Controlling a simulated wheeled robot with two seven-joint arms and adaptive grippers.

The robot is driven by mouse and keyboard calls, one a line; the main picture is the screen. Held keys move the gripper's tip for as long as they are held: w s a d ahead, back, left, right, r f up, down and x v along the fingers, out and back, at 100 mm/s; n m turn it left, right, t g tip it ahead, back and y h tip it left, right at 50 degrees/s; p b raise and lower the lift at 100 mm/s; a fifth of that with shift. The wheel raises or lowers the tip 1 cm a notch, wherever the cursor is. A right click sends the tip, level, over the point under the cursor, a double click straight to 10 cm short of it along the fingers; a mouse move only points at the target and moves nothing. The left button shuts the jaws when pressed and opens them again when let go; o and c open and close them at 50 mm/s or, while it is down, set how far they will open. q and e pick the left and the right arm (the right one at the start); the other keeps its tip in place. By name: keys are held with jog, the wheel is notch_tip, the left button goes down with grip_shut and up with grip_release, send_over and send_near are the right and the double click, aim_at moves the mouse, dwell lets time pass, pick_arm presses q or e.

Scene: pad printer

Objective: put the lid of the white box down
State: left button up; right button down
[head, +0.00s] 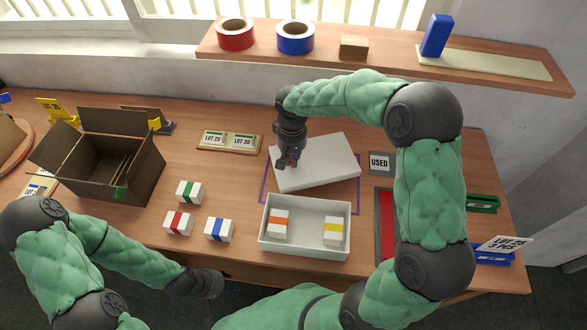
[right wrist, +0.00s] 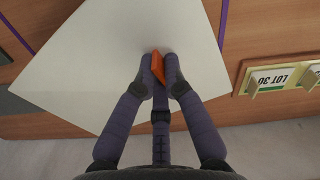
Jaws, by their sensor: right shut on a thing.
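The white box (head: 300,246) stands open at the table's front middle, with an orange-banded carton (head: 278,223) and a yellow-banded carton (head: 333,231) inside. Its flat white lid (head: 325,165) is behind it, turned at an angle over a purple outline on the table. My right gripper (head: 289,160) is over the lid's left part, shut on its orange tab (right wrist: 158,67); the lid (right wrist: 110,60) fills much of the right wrist view. I cannot tell whether the lid touches the table. My left gripper (head: 208,284) is low at the table's front edge, its fingers unclear.
Cartons with green (head: 190,192), red (head: 178,224) and blue (head: 219,230) bands stand left of the box. A brown open carton (head: 135,180) is further left.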

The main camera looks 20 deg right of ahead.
aim_at(292, 168)
jog(key=shift+f+b, duration=0.7)
jog(key=shift+f, duration=1.6)
jog(key=shift+f, duration=0.2)
jog(key=c, duration=1.3)
grip_release()
jog(key=shift+c, duration=0.2)
notch_tip(292, 168, up, 12)
jog(key=p, duration=0.3)
jog(key=shift+r, duration=0.2)
